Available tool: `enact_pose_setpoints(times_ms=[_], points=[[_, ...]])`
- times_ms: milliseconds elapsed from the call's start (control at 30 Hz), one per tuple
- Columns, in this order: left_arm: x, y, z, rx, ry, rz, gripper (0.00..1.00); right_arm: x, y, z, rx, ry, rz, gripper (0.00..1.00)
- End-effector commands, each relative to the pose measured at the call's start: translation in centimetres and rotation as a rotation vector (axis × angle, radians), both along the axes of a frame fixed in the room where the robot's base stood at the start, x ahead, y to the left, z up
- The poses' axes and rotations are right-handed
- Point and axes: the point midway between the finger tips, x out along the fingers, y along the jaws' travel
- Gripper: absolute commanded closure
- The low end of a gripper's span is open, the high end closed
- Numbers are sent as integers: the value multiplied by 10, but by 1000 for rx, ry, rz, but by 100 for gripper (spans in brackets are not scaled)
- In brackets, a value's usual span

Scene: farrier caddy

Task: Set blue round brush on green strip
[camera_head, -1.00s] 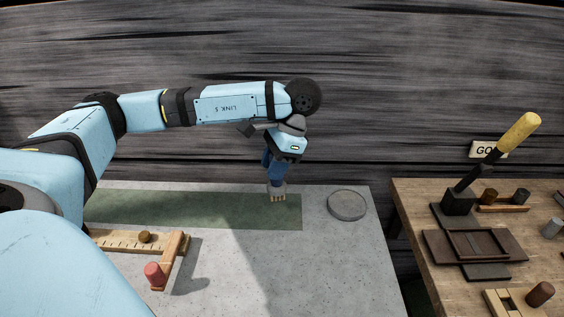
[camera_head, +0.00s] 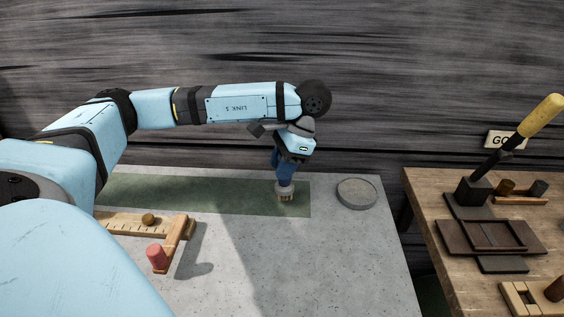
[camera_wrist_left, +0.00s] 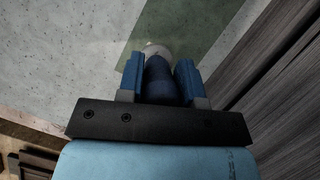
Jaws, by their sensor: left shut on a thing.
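The blue round brush (camera_head: 285,187) is upright with its pale bristle end down, at the right end of the green strip (camera_head: 210,196) on the grey table. My left gripper (camera_head: 285,160) is shut on the brush's blue handle from above. In the left wrist view, the brush (camera_wrist_left: 158,75) sits between the two blue fingers, and the green strip (camera_wrist_left: 185,25) lies beneath it. Whether the bristles touch the strip I cannot tell for sure. My right gripper does not show.
A round grey dish (camera_head: 356,194) stands to the right of the strip. A wooden ruler-like piece (camera_head: 130,223) and a red peg (camera_head: 157,257) lie in front. A wooden bench (camera_head: 430,190) at right holds a yellow-handled tool (camera_head: 541,116) and dark trays (camera_head: 461,238). The table's front middle is clear.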

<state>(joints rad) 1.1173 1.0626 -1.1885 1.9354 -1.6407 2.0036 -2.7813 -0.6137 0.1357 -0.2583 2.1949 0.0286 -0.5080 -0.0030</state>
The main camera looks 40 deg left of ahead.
Motion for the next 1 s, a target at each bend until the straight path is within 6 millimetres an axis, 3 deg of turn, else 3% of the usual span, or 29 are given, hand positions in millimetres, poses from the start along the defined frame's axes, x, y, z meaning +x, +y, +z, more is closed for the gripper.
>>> enact_pose_setpoints(times_ms=[167,400,1000], points=[[0,0,-14,0,-1,0,100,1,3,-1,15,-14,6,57],[0,0,-13,0,-1,0,100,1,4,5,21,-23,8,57],[0,0,-20,0,-1,0,100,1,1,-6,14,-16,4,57]])
